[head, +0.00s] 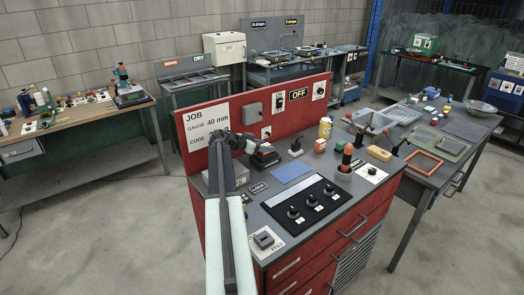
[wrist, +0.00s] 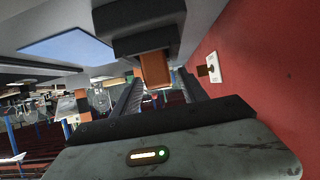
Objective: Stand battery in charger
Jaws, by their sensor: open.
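A black block-shaped holder, which looks like the charger (head: 264,158), stands on the red bench by the back panel. It also shows at the top of the upside-down wrist view (wrist: 140,28). An orange-brown block, apparently the battery (wrist: 155,69), stands in it and projects out of it; how deep it sits is hidden. In the head view it is small and partly hidden by my arm. My gripper (wrist: 158,92) is open, with its two fingers apart, one on each side of the block in the picture. I cannot tell whether either finger touches it.
A blue mat (head: 287,172), a black knob panel (head: 306,200) and an orange-and-black upright cylinder (head: 346,158) occupy the bench top nearby.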

